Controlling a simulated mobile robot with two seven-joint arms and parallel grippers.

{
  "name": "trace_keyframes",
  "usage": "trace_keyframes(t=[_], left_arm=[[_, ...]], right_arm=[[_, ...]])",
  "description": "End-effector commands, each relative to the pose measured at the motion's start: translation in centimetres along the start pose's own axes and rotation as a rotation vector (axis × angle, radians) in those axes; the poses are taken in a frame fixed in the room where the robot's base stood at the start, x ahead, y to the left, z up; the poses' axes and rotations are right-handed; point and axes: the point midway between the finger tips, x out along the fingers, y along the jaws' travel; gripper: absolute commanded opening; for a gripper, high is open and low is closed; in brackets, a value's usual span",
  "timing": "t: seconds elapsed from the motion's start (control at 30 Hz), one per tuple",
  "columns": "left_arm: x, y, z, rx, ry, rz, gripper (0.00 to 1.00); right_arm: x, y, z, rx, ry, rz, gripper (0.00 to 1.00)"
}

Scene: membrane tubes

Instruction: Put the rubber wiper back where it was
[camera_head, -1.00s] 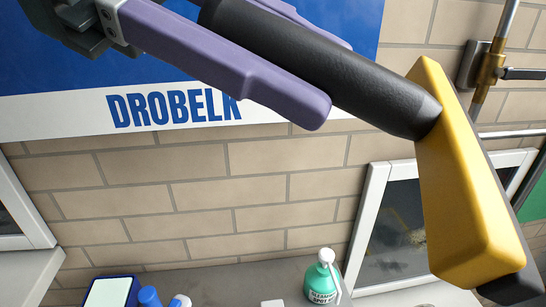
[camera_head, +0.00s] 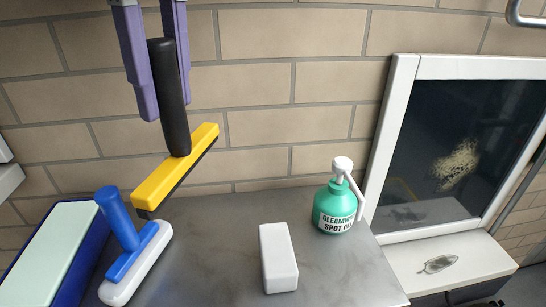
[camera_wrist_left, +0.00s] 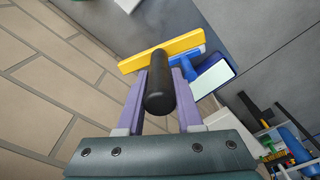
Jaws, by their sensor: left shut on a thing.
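The rubber wiper has a long yellow head (camera_head: 175,172) with a dark rubber edge and a black handle (camera_head: 172,100). My left gripper (camera_head: 166,112) has its two purple fingers shut on the handle, with the head hanging below them. The wiper is held above the back left of the grey counter, in front of the tiled wall. In the left wrist view, the handle (camera_wrist_left: 159,95) is between the fingers and the yellow head (camera_wrist_left: 160,50) lies crosswise beyond them. My right gripper is not in view.
A blue-handled tool with a white base (camera_head: 139,268) stands close below the wiper, beside a blue tray with a pale pad (camera_head: 50,255). A stained, white-framed pane (camera_head: 375,150) is farther right.

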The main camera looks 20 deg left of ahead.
Motion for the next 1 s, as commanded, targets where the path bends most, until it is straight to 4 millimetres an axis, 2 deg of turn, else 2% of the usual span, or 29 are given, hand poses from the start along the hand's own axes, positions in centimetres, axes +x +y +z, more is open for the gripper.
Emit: trace_keyframes(t=[0.03, 0.2, 0.4, 0.6, 0.8, 1.0], left_arm=[[1.7, -0.1, 0.2, 0.002, -0.002, -0.008, 0.0], [6.8, -0.1, 0.6, 0.002, -0.003, -0.007, 0.0], [11.3, -0.1, 1.0, 0.003, -0.002, -0.002, 0.0], [13.2, 0.1, 1.2, 0.003, -0.004, 0.0, 0.0], [16.3, 0.0, 1.4, 0.002, -0.003, -0.002, 0.0], [17.0, 0.1, 1.5, 0.005, -0.004, 0.002, 0.0]], right_arm=[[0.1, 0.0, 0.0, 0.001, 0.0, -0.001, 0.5], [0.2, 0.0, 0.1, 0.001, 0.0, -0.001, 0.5], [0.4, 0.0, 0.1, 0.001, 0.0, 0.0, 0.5], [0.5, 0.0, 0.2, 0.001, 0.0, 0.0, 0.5], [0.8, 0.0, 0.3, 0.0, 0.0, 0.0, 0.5], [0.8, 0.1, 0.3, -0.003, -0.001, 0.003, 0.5]])
